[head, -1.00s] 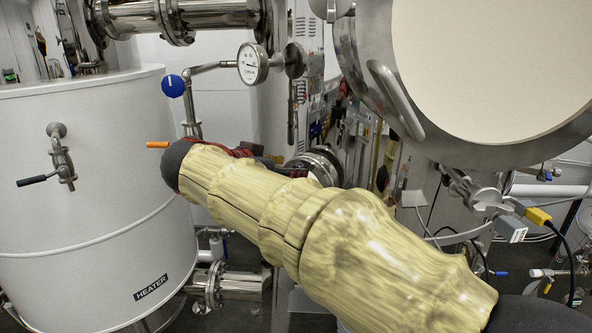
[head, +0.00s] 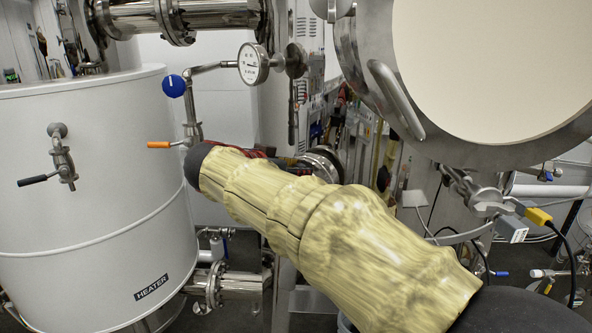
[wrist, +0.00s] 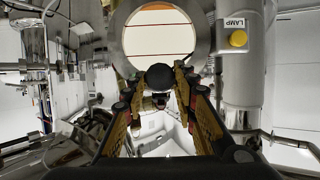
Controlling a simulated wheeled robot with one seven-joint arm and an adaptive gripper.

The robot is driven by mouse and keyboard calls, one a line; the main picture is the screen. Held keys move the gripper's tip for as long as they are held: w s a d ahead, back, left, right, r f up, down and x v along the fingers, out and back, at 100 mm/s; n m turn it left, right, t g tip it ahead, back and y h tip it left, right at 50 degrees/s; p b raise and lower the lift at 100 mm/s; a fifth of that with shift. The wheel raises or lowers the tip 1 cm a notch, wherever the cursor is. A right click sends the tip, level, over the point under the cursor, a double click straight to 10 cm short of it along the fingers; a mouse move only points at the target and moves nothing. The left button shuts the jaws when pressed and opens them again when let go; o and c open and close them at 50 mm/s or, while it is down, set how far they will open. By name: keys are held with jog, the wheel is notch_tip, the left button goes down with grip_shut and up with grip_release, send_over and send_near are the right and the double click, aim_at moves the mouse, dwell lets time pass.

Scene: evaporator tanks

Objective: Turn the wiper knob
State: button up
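In the wrist view a round black knob (wrist: 159,76) sits in the middle, in front of the lower edge of a large round glass with a metal rim. I see no wiper label, so I cannot tell for sure that it is the wiper knob. My gripper (wrist: 158,86) is open, with one yellow and black finger on each side of the knob's place in the picture. I cannot tell whether the fingers touch it or how far ahead it is. In the head view my arm covers most of the gripper, and the knob cannot be made out.
A yellow lamp knob (wrist: 238,39) is on a grey column at right in the wrist view. In the head view a white heater tank (head: 90,220) stands left, with an orange-handled valve (head: 172,144) and a gauge (head: 253,64) near my arm. A large round steel port (head: 345,45) is above right.

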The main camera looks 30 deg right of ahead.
jog(key=c, duration=0.6)
jog(key=shift+w+a+f+n+g+h+p, duration=0.2)
jog(key=shift+n+g+h+p, duration=0.85)
jog(key=shift+n, duration=1.85)
jog(key=shift+w+d+f+n+g+h+p, duration=0.1)
jog(key=shift+f+n+g+h+p, duration=0.2)
jog(key=shift+n+h+p, duration=1.65)
jog(key=shift+w+a+f+n+g+h+p, duration=0.15)
jog(key=shift+n+g+h+p, duration=1.05)
jog(key=shift+n, duration=2.65)
jog(key=shift+f+t+y+p, duration=0.1)
jog(key=shift+t+y+p, duration=0.35)
jog(key=shift+y+p, duration=0.05)
jog(key=o, duration=1.2)
